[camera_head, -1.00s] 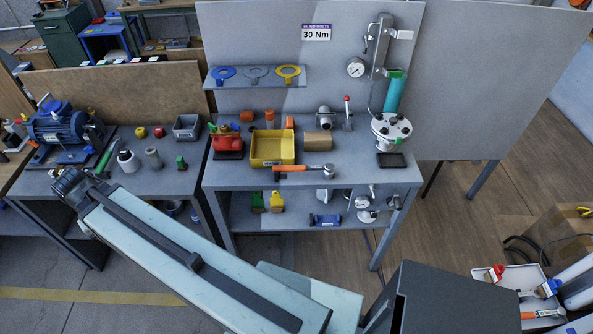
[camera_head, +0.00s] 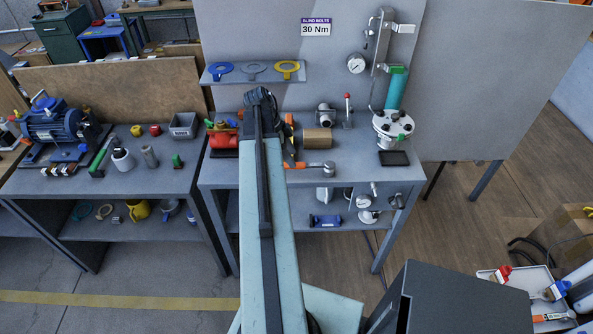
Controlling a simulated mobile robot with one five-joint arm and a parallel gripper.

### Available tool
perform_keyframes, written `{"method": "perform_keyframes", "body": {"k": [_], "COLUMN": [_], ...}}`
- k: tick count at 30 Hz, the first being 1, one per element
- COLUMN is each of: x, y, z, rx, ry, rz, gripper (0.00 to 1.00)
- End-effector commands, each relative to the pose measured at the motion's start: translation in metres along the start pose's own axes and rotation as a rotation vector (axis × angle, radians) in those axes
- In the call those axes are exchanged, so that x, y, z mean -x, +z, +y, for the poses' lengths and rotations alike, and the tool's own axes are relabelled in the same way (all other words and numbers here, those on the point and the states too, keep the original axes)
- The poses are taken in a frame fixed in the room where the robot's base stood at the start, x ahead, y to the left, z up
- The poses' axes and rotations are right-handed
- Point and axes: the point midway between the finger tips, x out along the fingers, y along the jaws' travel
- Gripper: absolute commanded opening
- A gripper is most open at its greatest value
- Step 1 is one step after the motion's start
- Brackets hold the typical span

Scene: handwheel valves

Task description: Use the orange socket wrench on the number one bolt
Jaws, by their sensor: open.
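The orange socket wrench (camera_head: 298,165) lies on the middle bench; its metal head is at the right and my arm hides part of its handle. The white round flange with dark bolts (camera_head: 393,124) stands at the bench's right end, under a teal cylinder (camera_head: 396,90). Bolt numbers are too small to read, so I cannot tell which is number one. My gripper (camera_head: 260,97) is at the dark far end of my raised arm, left of the wrench and well left of the flange. It is open, with nothing seen in it; its fingers are hard to make out.
A brown block (camera_head: 317,138), a metal fitting (camera_head: 325,114) and a red-knobbed lever (camera_head: 348,110) stand between wrench and flange. A dark pad (camera_head: 394,158) lies before the flange. A shelf (camera_head: 255,78) with coloured rings is behind.

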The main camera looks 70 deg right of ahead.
Motion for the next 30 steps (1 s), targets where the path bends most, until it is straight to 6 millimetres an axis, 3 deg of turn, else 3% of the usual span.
{"method": "perform_keyframes", "body": {"k": [1, 7, 15, 23, 28, 30], "x": [-0.011, -0.016, -0.061, -0.061, -0.061, -0.061], "y": [0.002, 0.001, 0.003, 0.0, 0.0, 0.0], "z": [0.0, 0.001, 0.006, 0.006, 0.006, 0.006], "rx": [0.0, 0.001, 0.001, 0.002, 0.002, 0.002], "ry": [0.0, 0.0, 0.0, -0.001, 0.0, 0.0], "rz": [0.0, 0.0, -0.001, -0.001, -0.001, -0.001], "gripper": [0.5, 0.5, 0.5, 0.5, 0.03, 0.0]}}
